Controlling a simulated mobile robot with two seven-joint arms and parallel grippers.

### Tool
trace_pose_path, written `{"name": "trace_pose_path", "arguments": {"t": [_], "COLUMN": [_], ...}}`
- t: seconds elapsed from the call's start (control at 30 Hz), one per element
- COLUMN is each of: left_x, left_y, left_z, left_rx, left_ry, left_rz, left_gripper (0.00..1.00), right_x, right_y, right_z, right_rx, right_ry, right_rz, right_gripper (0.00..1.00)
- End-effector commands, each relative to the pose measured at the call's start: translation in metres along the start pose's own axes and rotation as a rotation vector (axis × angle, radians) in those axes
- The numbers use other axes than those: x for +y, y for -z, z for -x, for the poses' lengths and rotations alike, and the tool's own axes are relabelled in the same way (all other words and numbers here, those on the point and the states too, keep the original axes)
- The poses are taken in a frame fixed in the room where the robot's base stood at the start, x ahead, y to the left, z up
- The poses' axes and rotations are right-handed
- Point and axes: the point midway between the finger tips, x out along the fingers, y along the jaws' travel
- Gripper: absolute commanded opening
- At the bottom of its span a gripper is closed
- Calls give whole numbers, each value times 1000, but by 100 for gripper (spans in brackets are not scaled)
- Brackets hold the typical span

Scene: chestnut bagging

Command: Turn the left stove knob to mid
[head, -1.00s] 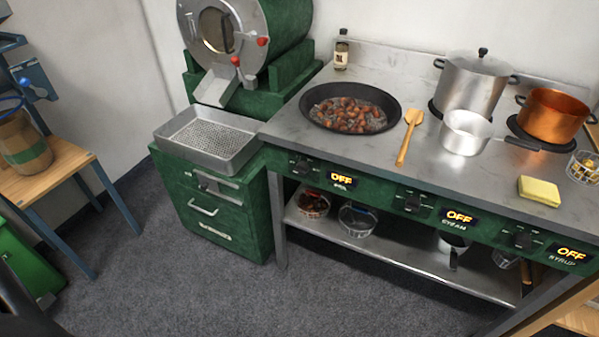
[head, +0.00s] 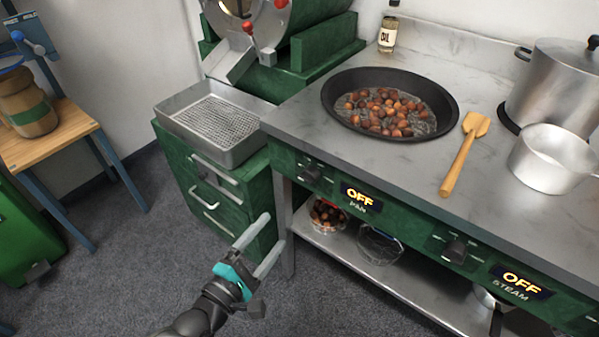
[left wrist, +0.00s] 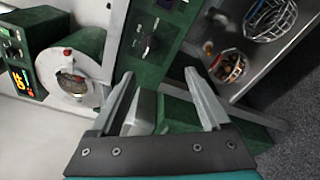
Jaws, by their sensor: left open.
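The left stove knob (head: 311,172) is a dark knob on the green front panel, left of a display (head: 361,197) reading OFF above the word PAN. A dark knob, apparently the same one, shows in the left wrist view (left wrist: 147,43), beyond my fingertips. My left gripper (head: 271,231) is open and empty, with its two grey fingers apart. In the head view it is below and left of the knob, in front of the green cabinet, not touching the knob. Both fingers also show in the left wrist view (left wrist: 160,76). My right gripper is out of view.
A black pan of chestnuts (head: 332,103) sits on the counter above the panel. A middle knob (head: 456,250) has a display (head: 522,281) reading OFF, STEAM. A metal tray (head: 172,118) tops the green cabinet (head: 263,190). A lower shelf (head: 345,254) holds baskets.

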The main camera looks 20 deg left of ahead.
Motion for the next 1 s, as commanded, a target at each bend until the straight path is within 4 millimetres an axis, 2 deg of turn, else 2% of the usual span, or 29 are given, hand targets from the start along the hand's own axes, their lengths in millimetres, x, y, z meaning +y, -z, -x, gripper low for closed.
{"name": "trace_pose_path", "arguments": {"t": [0.1,0.27,0.8,1.0], "left_x": [11,14,18,18], "left_y": [-8,-10,-12,-12], "left_z": [-1,-11,-106,-135], "left_rx": [-23,-27,-27,-26], "left_ry": [-35,-46,-45,-42], "left_rz": [88,106,103,101], "left_gripper": [80,80,80,80], "right_x": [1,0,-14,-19], "right_y": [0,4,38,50], "right_z": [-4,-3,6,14], "right_rx": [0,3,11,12], "right_ry": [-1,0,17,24], "right_rz": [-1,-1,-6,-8], "right_gripper": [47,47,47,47]}}
